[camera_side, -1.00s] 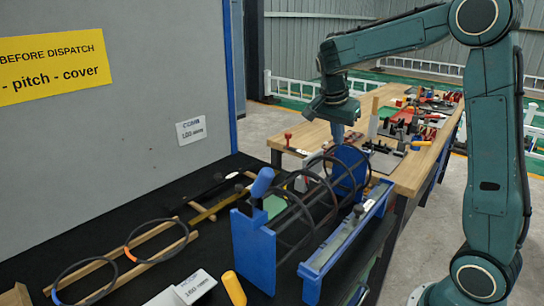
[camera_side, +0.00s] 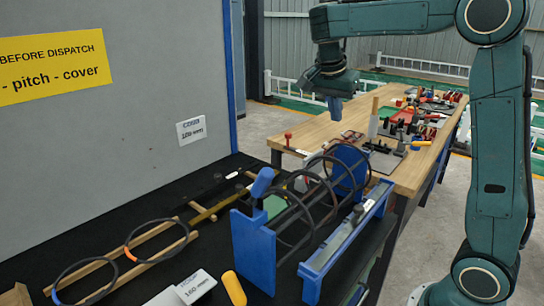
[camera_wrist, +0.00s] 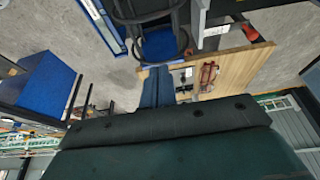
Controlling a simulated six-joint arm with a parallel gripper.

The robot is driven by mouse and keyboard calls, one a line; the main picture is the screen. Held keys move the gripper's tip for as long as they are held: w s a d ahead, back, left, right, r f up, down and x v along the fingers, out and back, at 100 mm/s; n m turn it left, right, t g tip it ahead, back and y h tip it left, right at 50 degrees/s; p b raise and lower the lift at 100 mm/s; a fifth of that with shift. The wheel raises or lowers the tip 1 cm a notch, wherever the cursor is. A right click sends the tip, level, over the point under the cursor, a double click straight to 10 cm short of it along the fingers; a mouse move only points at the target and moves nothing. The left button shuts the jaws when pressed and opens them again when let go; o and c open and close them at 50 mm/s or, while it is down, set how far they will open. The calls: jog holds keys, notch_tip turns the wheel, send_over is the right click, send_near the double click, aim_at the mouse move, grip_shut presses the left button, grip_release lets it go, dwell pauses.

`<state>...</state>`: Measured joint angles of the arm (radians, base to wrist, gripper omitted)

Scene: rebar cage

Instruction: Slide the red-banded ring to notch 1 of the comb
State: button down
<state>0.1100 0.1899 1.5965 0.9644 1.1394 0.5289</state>
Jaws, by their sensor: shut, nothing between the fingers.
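Several dark rings (camera_side: 331,205) hang around the long bars between the blue end plates (camera_side: 254,252) of the cage stand. I cannot make out a red band on any of them. One ring (camera_side: 157,241) on the wooden rack at the left shows an orange band, another (camera_side: 86,280) a blue one. A long blue rail (camera_side: 343,244) lies along the cage's right side; I cannot make out comb notches. My gripper (camera_side: 335,112) is shut and empty, above the far end plate and clear of the rings. It also shows in the wrist view (camera_wrist: 156,72).
A wooden bench (camera_side: 384,172) with tools and small parts stands behind the cage. A grey panel (camera_side: 130,110) with a yellow sign rises at the left. A yellow handle (camera_side: 233,288) and a label block (camera_side: 194,286) are in front. Air above the cage is free.

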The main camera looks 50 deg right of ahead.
jog(key=a+m+h, duration=0.1)
jog(key=a+m, duration=0.3)
jog(key=m, duration=0.8)
jog(key=a+f+m+h, duration=0.1)
jog(key=a+m, duration=0.4)
jog(key=m, duration=0.7)
jog(key=s+a+f+m+h, duration=0.1)
jog(key=a+m, duration=0.4)
jog(key=m, duration=0.7)
jog(key=shift+a+h, duration=0.15)
jog(key=shift+h, duration=0.25)
jog(key=shift+f, duration=0.2)
